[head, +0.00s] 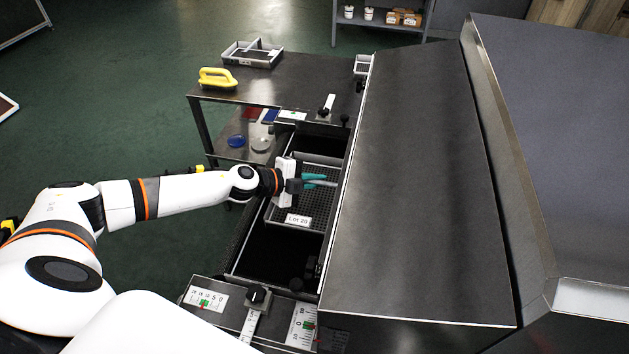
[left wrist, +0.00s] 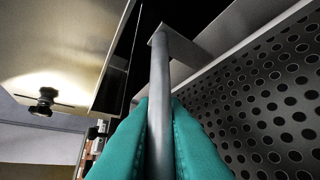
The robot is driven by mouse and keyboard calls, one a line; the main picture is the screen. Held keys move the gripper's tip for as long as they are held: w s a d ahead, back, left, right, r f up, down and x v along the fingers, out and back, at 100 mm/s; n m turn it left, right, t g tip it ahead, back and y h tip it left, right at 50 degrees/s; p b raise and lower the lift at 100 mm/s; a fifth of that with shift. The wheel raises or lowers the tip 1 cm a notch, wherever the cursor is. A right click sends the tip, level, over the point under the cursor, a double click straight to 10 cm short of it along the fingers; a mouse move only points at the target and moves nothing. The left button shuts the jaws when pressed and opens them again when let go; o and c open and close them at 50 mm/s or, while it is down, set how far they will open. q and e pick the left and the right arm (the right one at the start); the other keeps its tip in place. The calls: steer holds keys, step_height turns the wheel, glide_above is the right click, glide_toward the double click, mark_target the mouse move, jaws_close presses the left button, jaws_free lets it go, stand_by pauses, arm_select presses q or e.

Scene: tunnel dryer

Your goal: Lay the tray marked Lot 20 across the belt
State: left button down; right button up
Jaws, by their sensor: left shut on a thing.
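The tray marked Lot 20 (head: 315,207), grey with a perforated floor, is in the dark belt channel beside the dryer hood. Its white label (head: 298,220) faces me. My left gripper (head: 318,181), with teal fingers, is shut on a grey bar at the tray, which looks like its handle. In the left wrist view the fingers (left wrist: 160,108) close around this round bar (left wrist: 159,70), beside the perforated floor (left wrist: 270,100). Black belt (head: 278,252) shows in front of the tray and behind it. I cannot tell whether the tray touches the belt. My right gripper is out of view.
The dryer hood (head: 410,190) rises close to the right of the channel. A steel table (head: 290,80) behind holds a divided tray (head: 252,53) and a yellow-handled tool (head: 217,78). A near ledge carries a knob (head: 257,294) and scales (head: 205,298).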

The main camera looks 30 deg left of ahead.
arm_select(q)
steer(key=c, duration=1.5)
jaws_free()
steer(key=shift+s+a, duration=0.1)
steer(key=b+v, duration=0.3)
steer(key=v, duration=0.7)
steer(key=shift+s+f, duration=0.1)
steer(key=shift+f, duration=0.05)
steer(key=shift+s+a+r+b, duration=0.25)
steer(key=shift+s+a+b, duration=0.1)
steer(key=shift+s, duration=0.05)
steer(key=shift+s+a+r, duration=0.1)
steer(key=shift+s+r, duration=0.1)
steer(key=shift+r, duration=0.1)
